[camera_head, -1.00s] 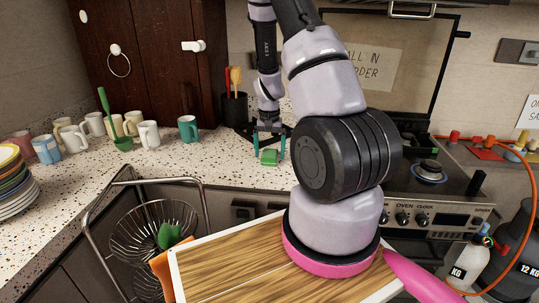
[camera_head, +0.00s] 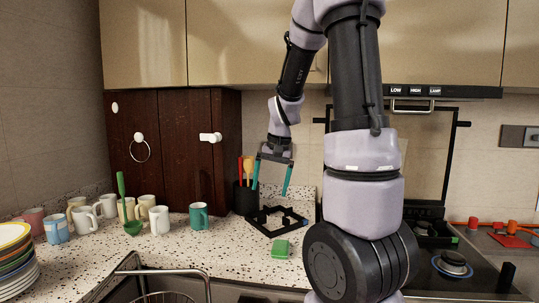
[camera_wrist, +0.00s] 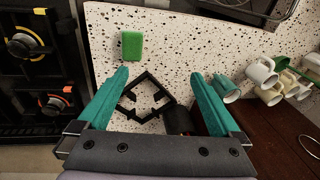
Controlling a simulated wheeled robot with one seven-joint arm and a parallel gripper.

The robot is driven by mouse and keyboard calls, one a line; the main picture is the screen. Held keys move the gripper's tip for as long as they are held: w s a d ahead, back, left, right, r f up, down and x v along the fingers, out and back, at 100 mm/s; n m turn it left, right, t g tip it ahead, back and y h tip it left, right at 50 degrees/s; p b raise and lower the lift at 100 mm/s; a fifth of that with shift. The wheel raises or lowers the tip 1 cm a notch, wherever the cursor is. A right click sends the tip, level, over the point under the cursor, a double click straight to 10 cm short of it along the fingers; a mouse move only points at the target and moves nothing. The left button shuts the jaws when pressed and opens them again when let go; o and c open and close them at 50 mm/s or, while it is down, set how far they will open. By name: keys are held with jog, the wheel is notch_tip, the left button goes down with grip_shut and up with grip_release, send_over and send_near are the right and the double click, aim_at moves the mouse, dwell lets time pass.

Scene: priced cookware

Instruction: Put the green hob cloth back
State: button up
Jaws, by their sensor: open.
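The green hob cloth (camera_head: 281,248), a small green block-like pad, lies on the speckled counter near its front edge. It also shows in the wrist view (camera_wrist: 132,45), above and left of the middle. My gripper (camera_head: 270,190) is open and empty, with its teal fingers spread apart. It hangs in the air above the counter, apart from the cloth. In the wrist view, the open fingers (camera_wrist: 158,76) have the cloth out beyond their tips.
A black pan-support grate (camera_head: 277,220) lies behind the cloth. A utensil pot (camera_head: 245,199) stands at the back; mugs, including a teal mug (camera_head: 199,216), stand left. The hob (camera_head: 455,270) is at right. Counter left of the cloth is clear.

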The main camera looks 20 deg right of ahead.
jog(key=s+a+r+n+t, duration=0.1)
jog(key=s+a+r, duration=0.3)
jog(key=s+r, duration=0.4)
jog(key=s+a+r+n+t, duration=0.1)
jog(key=s+a+r+t, duration=0.3)
jog(key=s+r, duration=0.3)
jog(key=shift+s+r+y, duration=0.35)
jog(key=shift+s+y, duration=0.05)
jog(key=shift+s, duration=0.4)
